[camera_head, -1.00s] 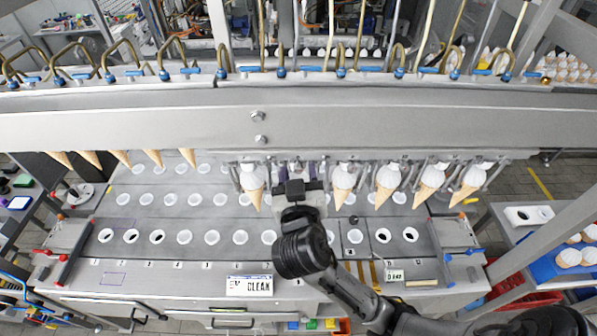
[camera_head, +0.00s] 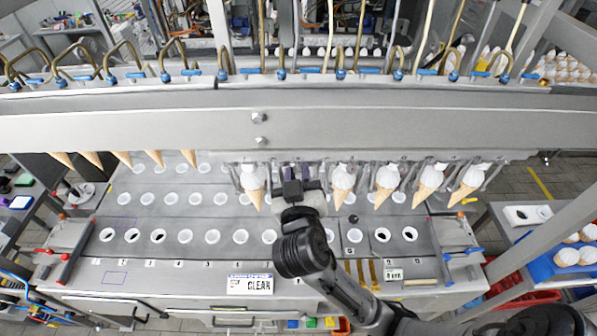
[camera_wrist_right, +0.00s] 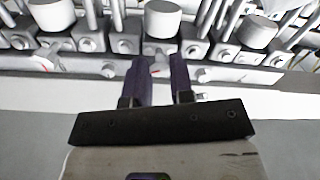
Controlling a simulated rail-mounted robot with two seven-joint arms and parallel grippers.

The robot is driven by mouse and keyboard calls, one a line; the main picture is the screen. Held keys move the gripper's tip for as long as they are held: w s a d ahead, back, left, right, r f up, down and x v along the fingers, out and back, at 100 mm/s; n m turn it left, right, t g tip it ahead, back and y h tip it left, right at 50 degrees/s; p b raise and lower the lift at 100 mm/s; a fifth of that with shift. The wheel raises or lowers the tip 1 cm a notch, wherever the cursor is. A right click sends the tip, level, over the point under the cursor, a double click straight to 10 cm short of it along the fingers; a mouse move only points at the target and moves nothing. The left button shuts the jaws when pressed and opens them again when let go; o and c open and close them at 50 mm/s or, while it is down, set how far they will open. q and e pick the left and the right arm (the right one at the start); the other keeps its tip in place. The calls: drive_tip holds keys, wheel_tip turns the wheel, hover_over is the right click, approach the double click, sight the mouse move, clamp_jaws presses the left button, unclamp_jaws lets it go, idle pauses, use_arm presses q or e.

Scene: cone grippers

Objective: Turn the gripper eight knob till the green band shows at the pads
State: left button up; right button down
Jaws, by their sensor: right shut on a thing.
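My right gripper (camera_head: 300,172) reaches up to the underside of the machine's beam, in the gap in the row of hanging cones. In the right wrist view its two dark purple fingers (camera_wrist_right: 160,76) are shut on a small grey knob (camera_wrist_right: 158,68). I cannot make out any green there. The fingers hide the knob's sides, and in the head view my wrist hides the knob. My left gripper is out of view.
Ice-cream cones hang close on both sides, one to the left (camera_head: 254,184) and one to the right (camera_head: 342,182). White cylinders and similar knobs line the bar in the wrist view. Below lies a steel deck (camera_head: 205,220) with rows of holes and a CLEAN sign (camera_head: 250,284).

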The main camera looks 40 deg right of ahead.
drive_tip(key=shift+r+n+p, duration=0.15)
drive_tip(key=shift+n+p, duration=0.5)
drive_tip(key=shift+n, duration=0.65)
drive_tip(key=c, duration=1)
unclamp_jaws()
